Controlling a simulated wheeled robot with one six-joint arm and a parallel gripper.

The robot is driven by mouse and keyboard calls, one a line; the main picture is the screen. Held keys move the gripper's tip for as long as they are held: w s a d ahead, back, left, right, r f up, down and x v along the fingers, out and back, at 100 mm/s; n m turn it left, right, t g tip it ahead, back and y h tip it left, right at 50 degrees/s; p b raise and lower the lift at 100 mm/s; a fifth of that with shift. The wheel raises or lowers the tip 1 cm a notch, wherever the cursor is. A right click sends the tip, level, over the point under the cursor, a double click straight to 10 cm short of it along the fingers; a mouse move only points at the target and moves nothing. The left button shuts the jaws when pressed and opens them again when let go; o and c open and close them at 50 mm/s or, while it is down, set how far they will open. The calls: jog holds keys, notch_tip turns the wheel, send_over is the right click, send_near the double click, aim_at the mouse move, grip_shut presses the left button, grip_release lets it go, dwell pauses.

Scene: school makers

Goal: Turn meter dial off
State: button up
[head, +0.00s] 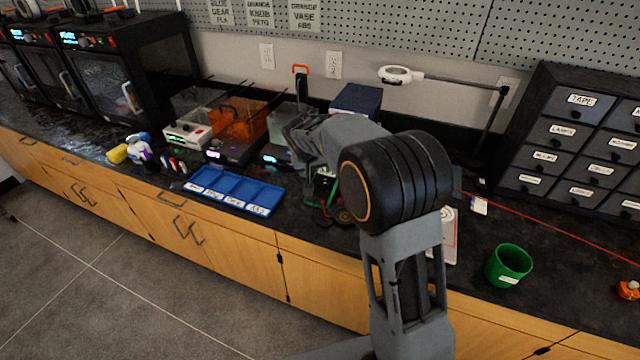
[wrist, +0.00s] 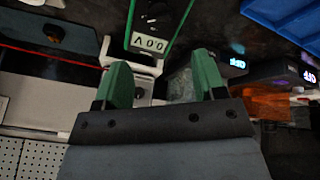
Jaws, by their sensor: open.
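The meter (wrist: 130,30) has a green rim and a dark face, at the top of the wrist view. Its display (wrist: 150,43) shows upside down and appears to read 0.0 V. Small marks lie beyond the display near the top edge; a round dial seems to be there, but its setting is too small to read. In the head view the meter is mostly hidden by my arm. My gripper (wrist: 162,80) is open and empty, its green fingertips spread apart just short of the meter's display end. My arm hides most of the gripper in the head view.
A blue compartment tray (head: 235,190) lies left of my arm. A green cup (head: 509,264) stands at the right front. Black drawers (head: 575,140) and a magnifier lamp (head: 400,75) are at the back right. Units with lit displays (wrist: 237,63) stand beside the gripper.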

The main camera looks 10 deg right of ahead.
aim_at(320, 183)
jog(key=x, duration=1)
jog(key=shift+c, duration=0.3)
jog(key=c, duration=0.8)
jog(key=shift+c, duration=0.3)
jog(key=n+p, duration=0.1)
jog(key=n, duration=0.5)
jog(key=shift+p, duration=0.3)
jog(key=n+p, duration=0.2)
jog(key=n, duration=0.3)
jog(key=shift+a+n, duration=0.15)
jog(key=shift+n, duration=0.15)
jog(key=shift+f+n, duration=0.1)
jog(key=shift+n, duration=0.2)
